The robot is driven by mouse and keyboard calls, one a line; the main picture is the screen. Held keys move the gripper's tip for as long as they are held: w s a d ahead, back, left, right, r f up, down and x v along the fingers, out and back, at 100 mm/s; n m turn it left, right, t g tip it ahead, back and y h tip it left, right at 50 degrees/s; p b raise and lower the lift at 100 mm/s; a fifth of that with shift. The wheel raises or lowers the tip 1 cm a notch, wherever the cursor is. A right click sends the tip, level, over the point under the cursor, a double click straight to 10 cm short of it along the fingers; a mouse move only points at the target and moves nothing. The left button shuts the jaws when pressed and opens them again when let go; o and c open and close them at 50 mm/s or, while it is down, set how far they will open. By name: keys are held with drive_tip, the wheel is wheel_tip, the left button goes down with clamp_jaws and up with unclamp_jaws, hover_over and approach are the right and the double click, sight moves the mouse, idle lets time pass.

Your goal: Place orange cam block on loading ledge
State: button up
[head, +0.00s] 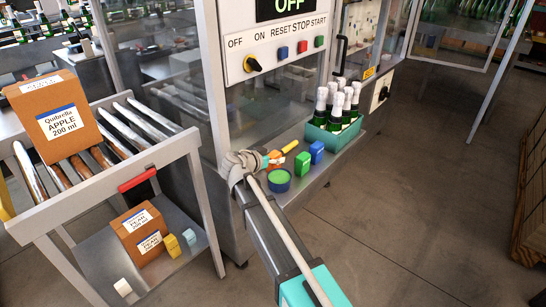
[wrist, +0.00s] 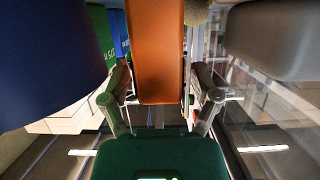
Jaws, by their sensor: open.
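The orange cam block (head: 275,157) is at the loading ledge (head: 300,187) of the machine, partly hidden by my gripper (head: 262,162). In the wrist view the orange block (wrist: 155,50) stands between the two fingers of my gripper (wrist: 161,90), one finger on each side. The fingers are open, with a gap showing at least on the right. Whether the block rests on the ledge or touches a finger cannot be told.
A round blue and green tub (head: 278,181) is close beside my gripper. A green block (head: 302,164), a blue block (head: 317,152) and a yellow piece (head: 290,146) stand near. A teal crate (head: 332,138) holds several bottles. The machine's glass panel (head: 262,112) rises behind.

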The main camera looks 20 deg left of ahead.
drive_tip(key=shift+r, duration=0.1)
drive_tip(key=shift+r, duration=0.1)
drive_tip(key=p+v, duration=0.4)
drive_tip(key=v, duration=0.8)
